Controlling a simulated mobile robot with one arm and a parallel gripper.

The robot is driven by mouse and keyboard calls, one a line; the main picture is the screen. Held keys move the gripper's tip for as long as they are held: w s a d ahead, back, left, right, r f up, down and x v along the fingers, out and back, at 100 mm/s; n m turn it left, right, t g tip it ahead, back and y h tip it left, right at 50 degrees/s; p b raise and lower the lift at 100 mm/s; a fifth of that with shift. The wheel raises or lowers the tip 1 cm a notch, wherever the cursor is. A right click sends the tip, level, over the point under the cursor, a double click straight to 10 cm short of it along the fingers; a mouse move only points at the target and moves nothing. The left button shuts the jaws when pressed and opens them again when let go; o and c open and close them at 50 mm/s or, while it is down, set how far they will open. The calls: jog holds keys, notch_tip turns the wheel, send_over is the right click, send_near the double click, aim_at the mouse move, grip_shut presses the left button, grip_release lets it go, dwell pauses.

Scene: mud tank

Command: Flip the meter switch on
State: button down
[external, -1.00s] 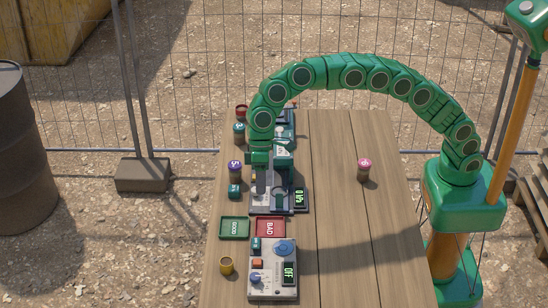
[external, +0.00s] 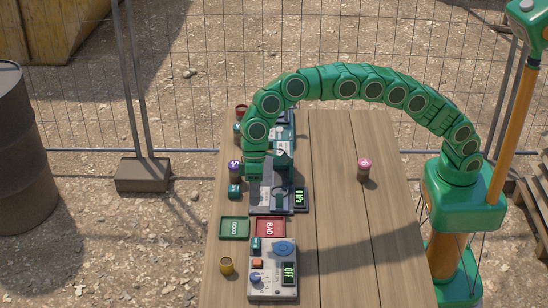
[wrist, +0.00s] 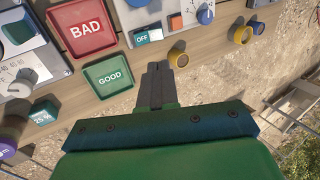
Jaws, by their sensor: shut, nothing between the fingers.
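The meter (external: 273,290) is a pale panel at the front of the table, its display reading OFF (external: 289,273). It carries a blue dial, an orange button, a blue knob and a small teal switch (external: 256,244). In the wrist view the teal switch, marked OFF (wrist: 148,37), shows at the top, beyond my fingertips. My gripper (wrist: 158,68) is shut and empty, apart from the switch. In the external view my gripper (external: 267,178) hangs over the middle device, behind the meter; its tips are hard to make out.
A green GOOD tray (external: 234,237) and red BAD tray (external: 270,218) lie behind the meter. A yellow cup (external: 227,265) stands left of it. The middle device's display reads 0 kPa (external: 299,198). A pink-topped jar (external: 364,168) stands right; the table's right side is mostly clear.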

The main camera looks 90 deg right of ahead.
aim_at(255, 244)
jog(key=x, duration=1.3)
jog(key=shift+a+f+h, duration=0.2)
jog(key=shift+a+h, duration=0.1)
jog(key=shift+h, duration=0.2)
jog(key=shift+d, duration=0.25)
jog(key=shift+d, duration=0.6)
jog(key=shift+r, duration=0.2)
